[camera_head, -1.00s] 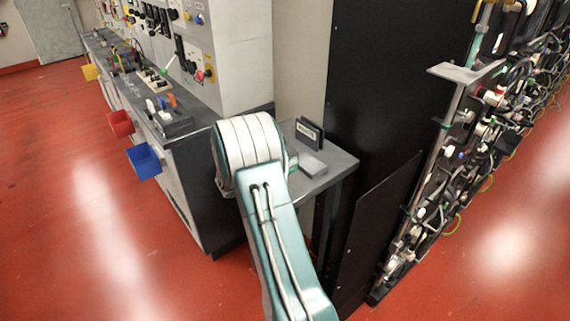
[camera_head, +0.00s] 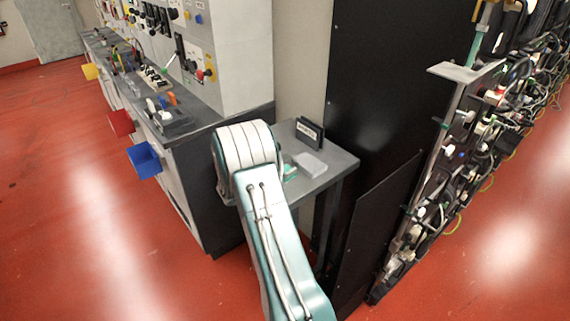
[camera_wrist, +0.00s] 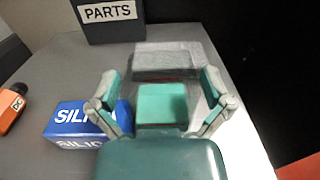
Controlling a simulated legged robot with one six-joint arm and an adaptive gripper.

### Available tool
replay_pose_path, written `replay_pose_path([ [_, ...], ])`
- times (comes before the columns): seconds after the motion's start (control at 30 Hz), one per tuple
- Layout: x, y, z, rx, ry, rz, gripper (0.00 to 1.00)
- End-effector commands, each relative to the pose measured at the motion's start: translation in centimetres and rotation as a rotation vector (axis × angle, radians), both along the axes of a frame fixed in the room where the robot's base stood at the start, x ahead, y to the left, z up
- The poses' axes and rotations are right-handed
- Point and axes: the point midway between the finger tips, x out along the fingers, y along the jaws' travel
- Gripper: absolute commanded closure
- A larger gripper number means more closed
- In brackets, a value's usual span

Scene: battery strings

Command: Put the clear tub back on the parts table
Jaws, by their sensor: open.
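The clear tub (camera_head: 311,165) sits on the parts table (camera_head: 341,162), in front of the dark PARTS sign (camera_head: 309,131). In the wrist view the tub (camera_wrist: 168,62) is a pale see-through box lying beyond and partly between my fingers. My gripper (camera_wrist: 161,84) is open, with one teal-lined finger on each side. Whether the fingers touch the tub's sides I cannot tell. In the head view my arm hides most of the gripper; only a teal bit (camera_head: 290,172) shows beside the tub.
On the parts table (camera_wrist: 45,80), a blue box marked SILIC (camera_wrist: 80,122) lies close to my left finger, and an orange item (camera_wrist: 12,103) is at the far left. A dark cabinet (camera_head: 385,90) stands right of the table. A bench (camera_head: 190,125) stands left.

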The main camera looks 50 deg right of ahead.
Motion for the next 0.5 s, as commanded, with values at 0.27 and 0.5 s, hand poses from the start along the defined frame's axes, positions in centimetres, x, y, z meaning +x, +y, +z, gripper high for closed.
replay_pose_path([
  [0.27,0.3,1.4,0.2,0.0,0.0,0.004,0.0],
  [0.5,0.9,6.4,0.2,0.0,0.0,0.005,0.0],
])
